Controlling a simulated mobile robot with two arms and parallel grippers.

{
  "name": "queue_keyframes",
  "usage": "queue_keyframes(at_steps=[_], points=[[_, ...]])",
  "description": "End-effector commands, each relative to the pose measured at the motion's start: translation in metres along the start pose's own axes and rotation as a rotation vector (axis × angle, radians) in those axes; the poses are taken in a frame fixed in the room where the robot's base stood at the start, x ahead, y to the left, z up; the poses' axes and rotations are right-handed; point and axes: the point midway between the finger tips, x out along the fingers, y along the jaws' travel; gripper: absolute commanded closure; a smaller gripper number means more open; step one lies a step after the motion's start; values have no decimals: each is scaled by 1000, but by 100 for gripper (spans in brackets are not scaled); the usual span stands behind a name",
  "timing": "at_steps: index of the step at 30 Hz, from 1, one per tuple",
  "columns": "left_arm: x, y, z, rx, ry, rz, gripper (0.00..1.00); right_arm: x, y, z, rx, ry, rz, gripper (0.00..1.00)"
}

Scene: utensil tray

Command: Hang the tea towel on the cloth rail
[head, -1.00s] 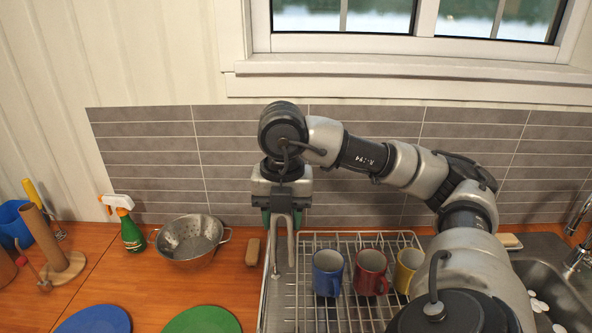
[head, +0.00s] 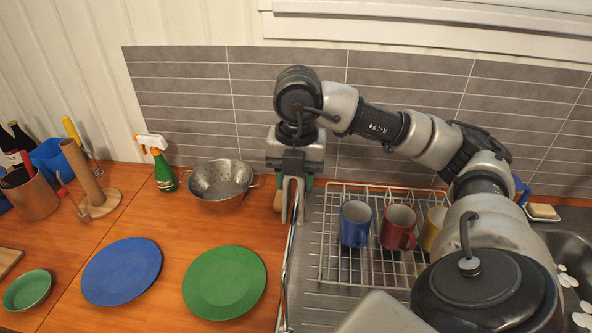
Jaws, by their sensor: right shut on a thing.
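My right gripper (head: 292,218) points down over the left edge of the dish rack, with its grey fingers close together. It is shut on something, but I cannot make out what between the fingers. I cannot pick out the tea towel. A shiny metal bar or edge (head: 287,275) runs from near the fingertips toward the bottom of the head view; I cannot tell whether it is the cloth rail or the rim of the sink unit. I cannot tell whether the fingers touch it. My left gripper is out of view.
A wire dish rack (head: 345,275) holds a blue mug (head: 355,224), a red mug (head: 398,227) and a partly hidden yellow mug (head: 431,231). Left are a colander (head: 215,190), spray bottle (head: 165,175), green plate (head: 224,283) and blue plate (head: 121,272). The sink (head: 572,262) is right.

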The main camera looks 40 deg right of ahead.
Motion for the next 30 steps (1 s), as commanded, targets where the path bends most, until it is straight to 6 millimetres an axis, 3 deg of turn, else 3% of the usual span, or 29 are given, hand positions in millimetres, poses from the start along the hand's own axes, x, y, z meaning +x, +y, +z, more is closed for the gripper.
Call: queue_keyframes(at_steps=[30], points=[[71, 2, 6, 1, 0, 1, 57, 82, -2, 0, 0, 0, -1, 88]])
